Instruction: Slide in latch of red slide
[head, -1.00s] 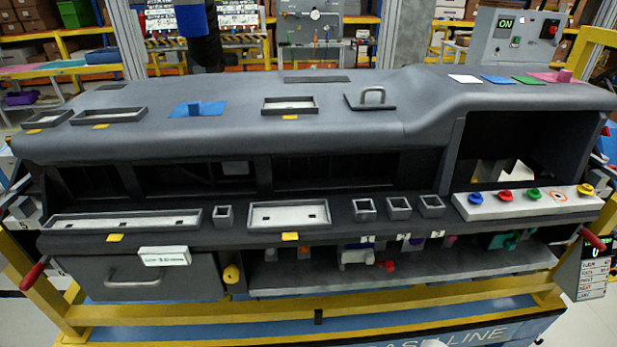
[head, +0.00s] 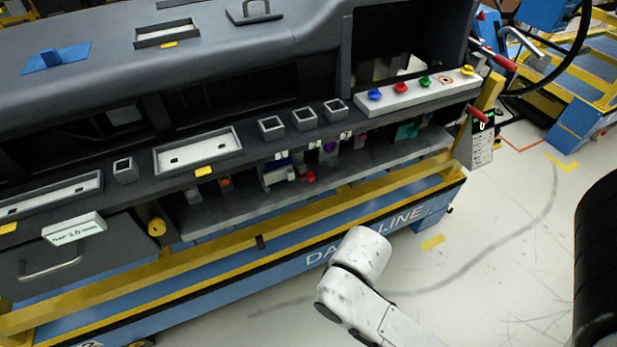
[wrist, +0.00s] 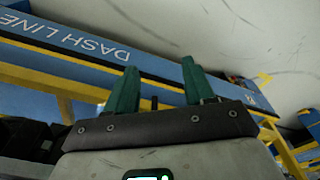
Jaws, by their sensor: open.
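My gripper (wrist: 160,66) shows in the wrist view with its two green fingers spread apart and nothing between them. Its fingertips point toward the blue and yellow frame of the dashboard stand, near the "DASH LINE" lettering. In the head view, the right end of the dashboard has a red handle (head: 478,114) on the yellow frame, with another red handle (head: 498,58) above it. A small red part (head: 309,176) sits on the lower shelf beside a white and blue piece. I cannot tell which red part belongs to the red slide, and no latch is clear.
A panel with coloured knobs (head: 420,92) is on the dashboard's right side. A grey drawer (head: 55,258) with a white label is at lower left. The blue stand (head: 290,270) edges the open floor (head: 490,250). A blue and yellow cart (head: 580,100) stands at right.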

